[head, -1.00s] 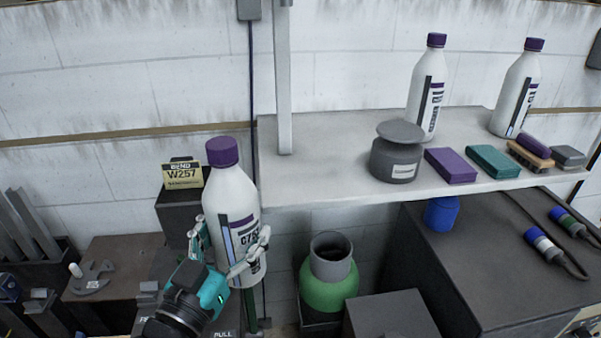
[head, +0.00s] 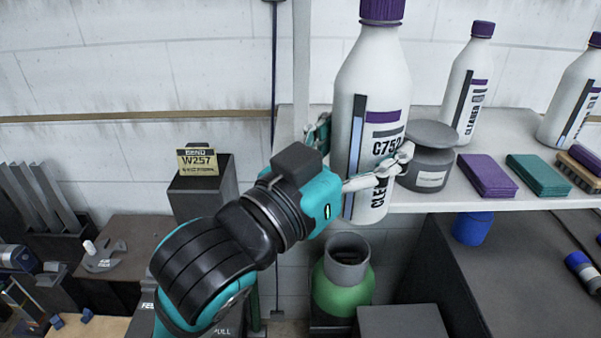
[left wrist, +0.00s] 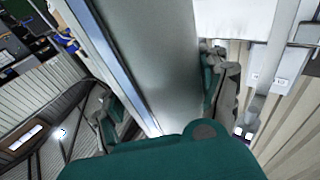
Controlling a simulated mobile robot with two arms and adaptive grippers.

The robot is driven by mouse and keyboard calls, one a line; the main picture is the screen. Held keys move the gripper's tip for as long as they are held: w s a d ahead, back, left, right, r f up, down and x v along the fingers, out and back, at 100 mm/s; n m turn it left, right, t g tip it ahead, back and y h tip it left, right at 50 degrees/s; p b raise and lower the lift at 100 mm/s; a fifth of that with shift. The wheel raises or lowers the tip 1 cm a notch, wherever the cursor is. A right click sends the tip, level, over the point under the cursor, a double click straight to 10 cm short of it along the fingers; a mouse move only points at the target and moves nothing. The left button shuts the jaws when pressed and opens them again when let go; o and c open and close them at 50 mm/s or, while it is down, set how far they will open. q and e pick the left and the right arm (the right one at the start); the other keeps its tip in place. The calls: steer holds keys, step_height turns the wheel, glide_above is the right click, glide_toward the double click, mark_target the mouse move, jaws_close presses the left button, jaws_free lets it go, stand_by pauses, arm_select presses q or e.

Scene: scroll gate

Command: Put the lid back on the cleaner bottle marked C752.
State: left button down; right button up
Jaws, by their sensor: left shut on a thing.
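The white cleaner bottle marked C752 (head: 372,110) is held upright in front of the shelf's left part. A purple lid (head: 382,10) is on its top, cut by the upper edge of the head view. My left gripper (head: 358,160) is shut on the bottle's body, one finger on each side. In the left wrist view the bottle (left wrist: 155,60) fills the space between the fingers of the gripper (left wrist: 165,95). My right gripper is not in view.
The shelf (head: 440,200) carries a grey pot (head: 430,160), purple sponges (head: 487,174), green sponges (head: 538,174), a brush (head: 578,175) and two other purple-capped bottles (head: 474,80). A green container (head: 342,290) stands below. A W257 sign (head: 197,160) tops a dark box at left.

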arm_select(q)
steer(key=shift+w+a, duration=0.1)
steer(key=shift+w, duration=0.2)
steer(key=w+a+p, duration=0.1)
steer(key=w+a, duration=0.2)
steer(key=w, duration=0.4)
steer(key=w+a+f+p, duration=0.1)
steer(key=w+a+p, duration=0.1)
steer(key=w+a, duration=0.2)
steer(key=w, duration=0.2)
steer(key=shift+w+f, duration=0.2)
steer(key=shift+w, duration=0.2)
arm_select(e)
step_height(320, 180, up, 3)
arm_select(q)
step_height(320, 180, down, 4)
steer(key=shift+a+r+p, duration=0.1)
steer(key=shift+r+p, duration=0.15)
steer(key=shift+p, duration=0.35)
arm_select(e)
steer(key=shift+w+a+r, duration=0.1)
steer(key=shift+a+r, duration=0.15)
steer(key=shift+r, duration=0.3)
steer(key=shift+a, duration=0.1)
